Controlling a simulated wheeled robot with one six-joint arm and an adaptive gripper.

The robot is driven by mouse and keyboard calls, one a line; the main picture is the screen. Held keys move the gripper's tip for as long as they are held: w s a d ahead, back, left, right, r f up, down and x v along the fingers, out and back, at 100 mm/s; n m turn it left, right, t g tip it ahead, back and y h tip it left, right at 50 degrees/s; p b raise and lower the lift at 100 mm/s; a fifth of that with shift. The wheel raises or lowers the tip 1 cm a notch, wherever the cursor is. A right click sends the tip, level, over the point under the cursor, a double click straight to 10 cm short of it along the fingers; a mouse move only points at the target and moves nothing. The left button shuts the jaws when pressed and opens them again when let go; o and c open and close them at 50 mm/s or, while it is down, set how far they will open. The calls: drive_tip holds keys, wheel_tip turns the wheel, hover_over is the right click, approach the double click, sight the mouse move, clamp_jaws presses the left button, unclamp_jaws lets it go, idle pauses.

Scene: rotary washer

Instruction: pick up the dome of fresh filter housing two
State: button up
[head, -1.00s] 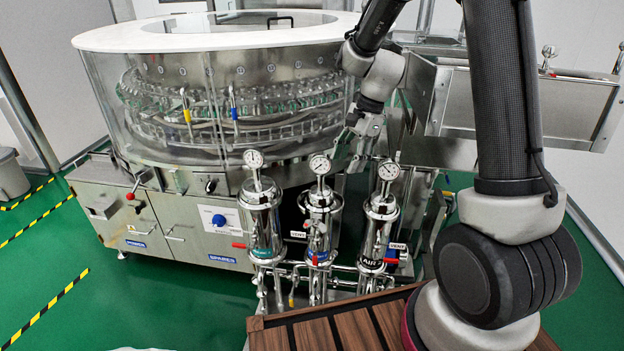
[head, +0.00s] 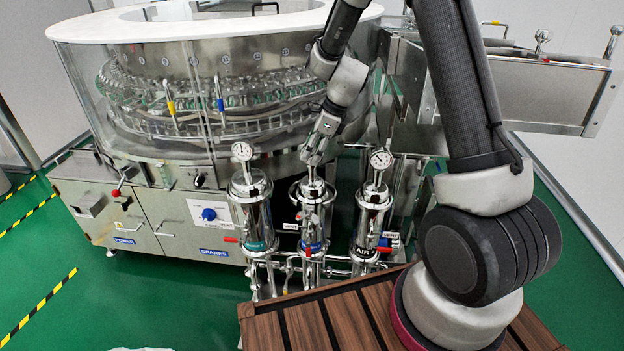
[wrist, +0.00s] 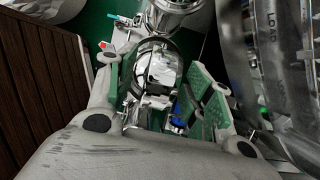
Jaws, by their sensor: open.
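Three chrome filter housings stand in a row in front of the washer in the head view. The middle housing has a blue-banded body and a rounded chrome dome (head: 314,189). My gripper (head: 317,155) is directly above this dome, pointing down, and hides its gauge. In the wrist view my open gripper (wrist: 158,88) has its green-padded fingers on either side of a shiny chrome dome (wrist: 160,62). I cannot tell whether the fingers touch it. No number shows on the housings.
The left housing (head: 256,215) and the right housing (head: 370,225), marked AIR, stand close on either side, each topped by a gauge. The round washer (head: 110,65) is behind. A brown slatted deck (head: 345,318) lies in front, below the housings.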

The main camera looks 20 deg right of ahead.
drive_tip(key=shift+a+f, duration=0.15)
drive_tip(key=shift+f, duration=0.25)
clamp_jaws()
drive_tip(key=shift+w+r, duration=0.1)
